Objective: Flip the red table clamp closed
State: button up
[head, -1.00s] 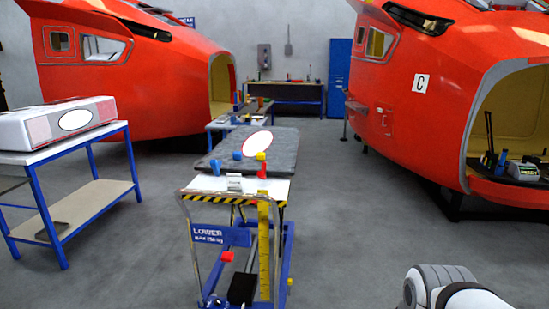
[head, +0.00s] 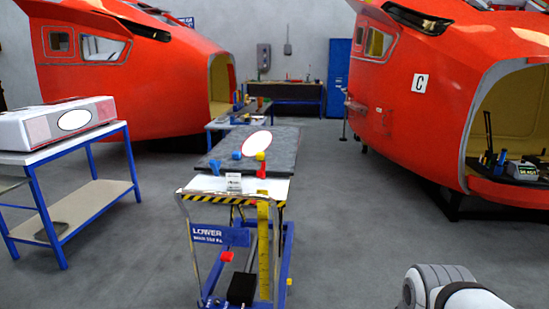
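A small red piece (head: 261,171), which looks like the red table clamp, stands at the near right edge of the dark slab on the lift table (head: 190,190). It is too small to tell whether it is open or closed. A yellow piece (head: 260,156) shows just above it. A blue piece (head: 215,168) stands at the near left edge, and another blue piece (head: 237,155) lies farther back. A white oval disc with a red rim (head: 257,142) shows above the slab. A white and grey part of my arm is at the bottom right; my gripper is out of view.
A blue-framed bench (head: 100,172) with a white box stands at left. Large red train nosecones stand at back left (head: 150,75) and right (head: 430,90). A workbench (head: 285,92) and blue cabinet (head: 337,80) are at the back. Grey floor is clear right of the lift table.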

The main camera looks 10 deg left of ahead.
aim_at(260, 173)
jog(key=z, duration=0.5)
jog(key=i, duration=1.95)
jog(key=u, duration=0.5)
jog(key=i, duration=0.8)
jog(key=u, duration=0.65)
jog(key=k, duration=0.95)
jog(key=u, duration=0.15)
jog(key=i, duration=0.95)
